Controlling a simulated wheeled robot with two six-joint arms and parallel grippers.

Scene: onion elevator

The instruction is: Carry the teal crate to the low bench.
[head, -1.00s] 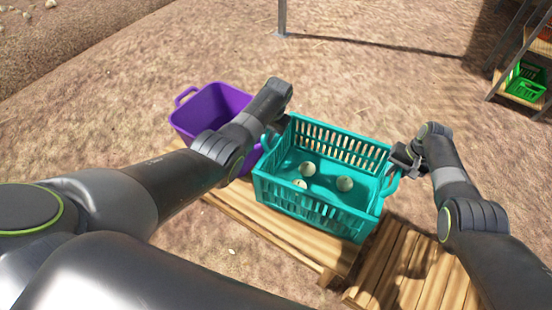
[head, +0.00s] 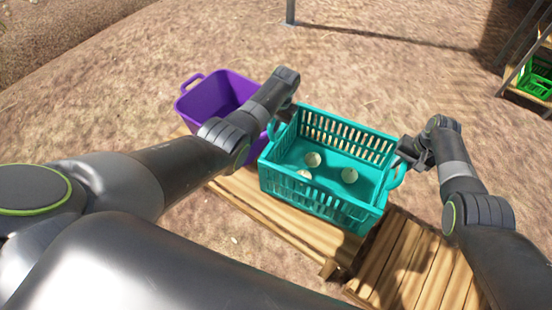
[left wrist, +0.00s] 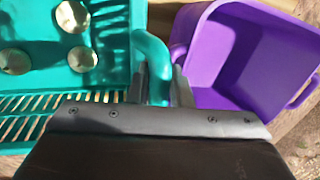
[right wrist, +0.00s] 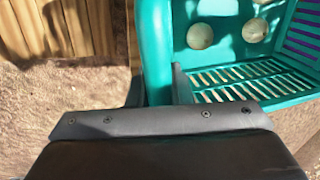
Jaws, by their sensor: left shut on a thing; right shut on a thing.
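The teal crate (head: 322,205) is in the middle of the head view, with a few pale onions (head: 313,160) on its floor. My left gripper (left wrist: 160,82) is shut on its left handle, beside the purple tub. My right gripper (right wrist: 157,86) is shut on the opposite handle. The crate looks about level. A plank bench (head: 275,217) lies below the crate, and a slatted wooden surface (head: 405,268) is at the lower right. I cannot tell whether the crate touches the wood or hangs just above it, nor which surface is the low bench.
A purple tub (head: 207,101) stands close to the crate's left side. A metal post (head: 290,12) stands behind on bare ground. A rack with a green crate (head: 537,79) is at the upper right. Open dirt lies behind the crate.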

